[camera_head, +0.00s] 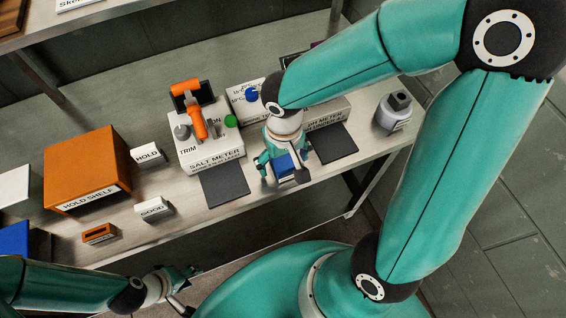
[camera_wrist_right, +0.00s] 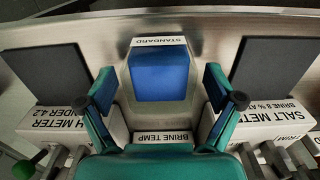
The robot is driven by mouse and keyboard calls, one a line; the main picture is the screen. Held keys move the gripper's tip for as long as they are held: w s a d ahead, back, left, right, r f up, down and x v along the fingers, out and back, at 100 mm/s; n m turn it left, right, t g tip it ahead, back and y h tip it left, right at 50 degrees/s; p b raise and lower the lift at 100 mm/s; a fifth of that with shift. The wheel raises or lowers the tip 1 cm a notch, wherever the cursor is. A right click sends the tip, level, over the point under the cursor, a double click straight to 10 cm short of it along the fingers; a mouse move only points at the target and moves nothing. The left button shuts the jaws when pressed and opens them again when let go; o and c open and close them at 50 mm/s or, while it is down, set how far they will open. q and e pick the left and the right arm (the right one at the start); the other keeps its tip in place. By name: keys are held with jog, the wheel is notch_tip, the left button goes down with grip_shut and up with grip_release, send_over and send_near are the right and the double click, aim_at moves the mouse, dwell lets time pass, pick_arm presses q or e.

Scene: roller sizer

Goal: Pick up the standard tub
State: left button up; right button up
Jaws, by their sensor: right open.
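The standard tub is a small blue block-shaped tub with a white STANDARD label. It stands on the metal bench in the right wrist view (camera_wrist_right: 160,75), and part of it shows under my right gripper in the head view (camera_head: 285,165). My right gripper (camera_head: 282,162) is over the tub and open. In the right wrist view its two teal fingers (camera_wrist_right: 160,92) flank the tub, with a gap on each side. My left gripper (camera_head: 190,288) is low in the head view, away from the tub, with its fingers apart and nothing between them.
Dark square pads (camera_head: 225,184) (camera_head: 332,142) lie either side of the tub. Behind stand the salt meter (camera_head: 212,155), the pH meter (camera_head: 335,107) and a BRINE TEMP block (camera_wrist_right: 163,137). A grey jar (camera_head: 393,112) stands right; an orange hold shelf (camera_head: 88,165) stands left.

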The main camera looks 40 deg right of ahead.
jog(key=c, duration=1.3)
jog(key=shift+r, duration=0.15)
